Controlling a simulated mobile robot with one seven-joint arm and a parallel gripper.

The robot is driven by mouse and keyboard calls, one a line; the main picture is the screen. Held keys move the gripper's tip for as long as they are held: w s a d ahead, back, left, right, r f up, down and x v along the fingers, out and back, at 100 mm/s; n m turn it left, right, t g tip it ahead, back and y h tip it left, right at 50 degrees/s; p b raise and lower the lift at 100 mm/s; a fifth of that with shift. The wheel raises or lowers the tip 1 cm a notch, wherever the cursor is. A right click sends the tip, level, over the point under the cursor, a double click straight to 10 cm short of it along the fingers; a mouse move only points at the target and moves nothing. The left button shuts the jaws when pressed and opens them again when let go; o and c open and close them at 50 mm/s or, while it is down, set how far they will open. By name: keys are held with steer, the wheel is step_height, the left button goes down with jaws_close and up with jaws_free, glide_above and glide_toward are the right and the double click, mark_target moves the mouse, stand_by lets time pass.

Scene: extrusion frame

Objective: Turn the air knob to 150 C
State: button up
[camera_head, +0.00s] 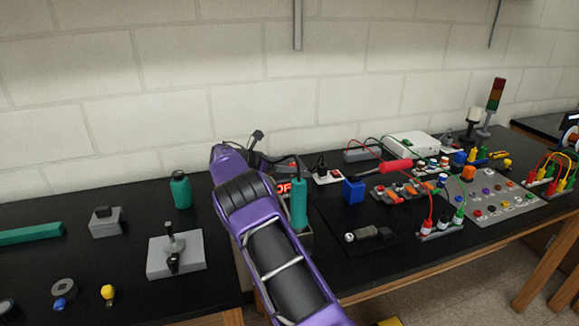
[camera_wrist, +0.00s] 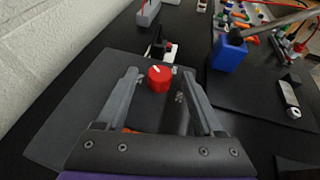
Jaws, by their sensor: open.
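In the wrist view, a round red knob (camera_wrist: 158,80) with a white mark on its top stands on a dark grey face (camera_wrist: 80,100). My gripper (camera_wrist: 160,73) is open, with one grey finger on each side of the knob and visible gaps between. I cannot tell whether the fingertips reach down to the knob's height. No scale or temperature label is readable. In the head view, my purple arm hides the knob and most of the station. A red lit display (camera_head: 284,187), partly covered, shows beside a teal handle (camera_head: 299,206).
A blue block (camera_head: 353,191) stands right of the station; it also shows in the wrist view (camera_wrist: 229,53). A red-handled tool (camera_head: 394,166) and several coloured connectors lie farther right. A green bottle (camera_head: 181,190) stands left of my arm. The brick wall is close behind.

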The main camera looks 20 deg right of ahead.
steer(key=v, duration=1.6)
steer(key=shift+a, duration=0.3)
